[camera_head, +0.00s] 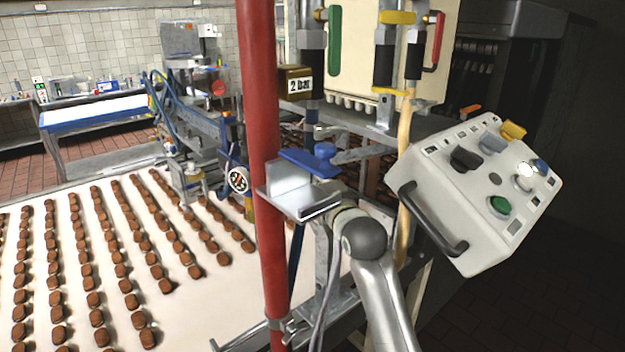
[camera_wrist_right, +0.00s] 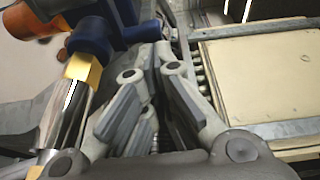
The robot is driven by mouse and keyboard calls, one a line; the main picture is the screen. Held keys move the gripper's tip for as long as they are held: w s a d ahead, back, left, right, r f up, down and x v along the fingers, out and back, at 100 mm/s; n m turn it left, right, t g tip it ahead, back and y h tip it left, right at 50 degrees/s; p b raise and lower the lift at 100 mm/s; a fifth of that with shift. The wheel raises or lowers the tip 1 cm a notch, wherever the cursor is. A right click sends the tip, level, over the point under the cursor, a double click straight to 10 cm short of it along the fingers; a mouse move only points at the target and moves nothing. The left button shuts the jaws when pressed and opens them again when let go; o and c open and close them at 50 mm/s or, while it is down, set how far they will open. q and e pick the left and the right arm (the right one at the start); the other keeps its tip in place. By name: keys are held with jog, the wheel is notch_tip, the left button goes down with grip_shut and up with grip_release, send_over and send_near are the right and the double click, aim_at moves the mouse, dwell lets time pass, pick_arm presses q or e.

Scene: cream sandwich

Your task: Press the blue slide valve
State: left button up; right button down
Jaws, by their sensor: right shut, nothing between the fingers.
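The blue slide valve (camera_head: 308,162) shows in the head view as a flat blue part with a round blue knob, close to the red pipe. In the right wrist view, a large blue part (camera_wrist_right: 92,38) with a brass nut and a silver cylinder lies to the left of the fingers. My right gripper (camera_wrist_right: 151,62) is shut and empty, its grey fingers drawn together beside this blue part. I cannot tell whether they touch it. My left gripper is not in view.
The red pipe (camera_head: 262,180) stands upright in front. A grey control box (camera_head: 480,215) with coloured knobs is at right. Rows of brown pieces lie on the white belt (camera_head: 195,325) at left. A cream panel (camera_wrist_right: 265,75) is right of the fingers.

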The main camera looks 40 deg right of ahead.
jog(key=shift+w+a, duration=0.1)
jog(key=shift+w, duration=1.4)
jog(key=shift+s, duration=0.1)
jog(key=shift+f, duration=0.1)
